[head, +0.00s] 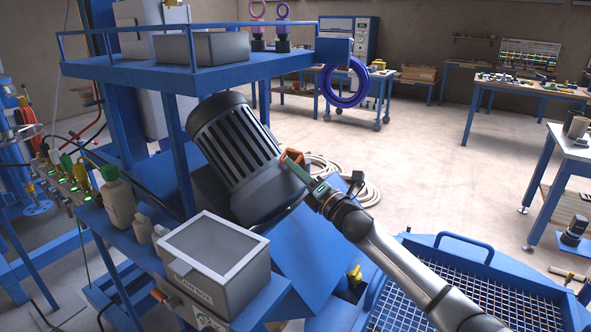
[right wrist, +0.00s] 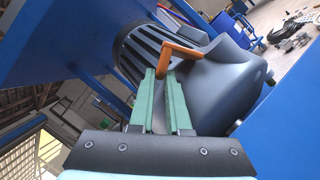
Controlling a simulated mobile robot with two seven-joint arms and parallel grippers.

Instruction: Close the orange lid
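The orange lid (head: 291,156) is a small orange piece on the right side of the dark grey ribbed motor housing (head: 240,150). In the right wrist view the orange lid (right wrist: 183,52) stands out from the housing as a bent bar, with its near end between my green fingertips. My right gripper (head: 307,172) reaches it from the lower right. Its fingers (right wrist: 162,78) are close together with a narrow gap, shut on the near end of the lid. The lid's far end and hinge side are partly hidden. My left gripper is not in view.
A grey box (head: 215,262) and pale bottles (head: 118,198) stand on the blue shelf at the lower left. A blue mesh grating (head: 440,290) lies at the lower right. A coiled hose (head: 345,175) is on the floor behind my gripper. Open floor extends beyond.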

